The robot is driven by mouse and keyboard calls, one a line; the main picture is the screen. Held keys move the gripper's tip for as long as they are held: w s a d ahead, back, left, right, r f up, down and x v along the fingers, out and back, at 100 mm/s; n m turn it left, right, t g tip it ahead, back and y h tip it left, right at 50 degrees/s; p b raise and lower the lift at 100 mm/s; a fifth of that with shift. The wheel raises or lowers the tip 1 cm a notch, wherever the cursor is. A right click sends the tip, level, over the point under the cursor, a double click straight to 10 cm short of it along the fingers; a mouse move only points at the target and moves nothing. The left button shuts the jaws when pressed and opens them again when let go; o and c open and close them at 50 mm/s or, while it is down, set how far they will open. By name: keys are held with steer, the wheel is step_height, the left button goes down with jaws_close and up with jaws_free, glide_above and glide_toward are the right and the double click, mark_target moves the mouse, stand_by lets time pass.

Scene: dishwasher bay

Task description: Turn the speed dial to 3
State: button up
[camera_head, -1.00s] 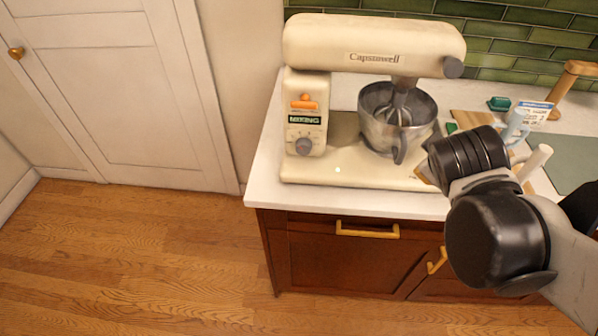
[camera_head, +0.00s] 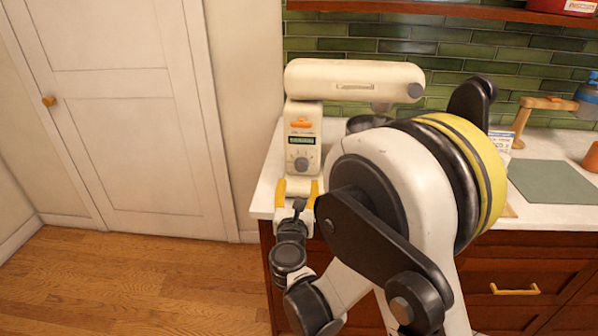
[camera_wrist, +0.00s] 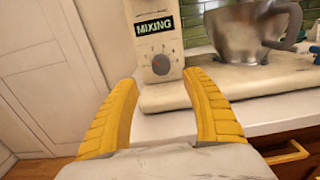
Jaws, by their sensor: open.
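The speed dial (camera_head: 301,164) is a round grey knob on the front of the cream stand mixer (camera_head: 352,76), below an orange lever (camera_head: 301,123) and a label. In the wrist view the dial (camera_wrist: 160,64) sits under the MIXING label (camera_wrist: 154,25), with small marks around it. My gripper (camera_head: 298,184) has yellow fingers, open and empty, in front of and a little below the dial. In the wrist view the gripper (camera_wrist: 159,98) has its fingers spread to either side below the dial, apart from it. The dial's exact setting is too small to read.
The metal bowl (camera_wrist: 252,30) stands on the mixer base, mostly hidden behind my arm in the head view. A white counter (camera_head: 549,215) runs right with a green mat (camera_head: 555,181). A drawer handle (camera_head: 515,289) sticks out below. Floor (camera_head: 150,285) is clear at left.

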mark_target(301, 167)
steer(key=w, duration=0.3)
steer(key=w+b, duration=0.1)
steer(key=w, duration=0.2)
steer(key=w+b, duration=0.1)
steer(key=w, duration=0.2)
steer(key=shift+w+d, duration=0.2)
steer(key=shift+d, duration=0.05)
steer(key=c, duration=1.2)
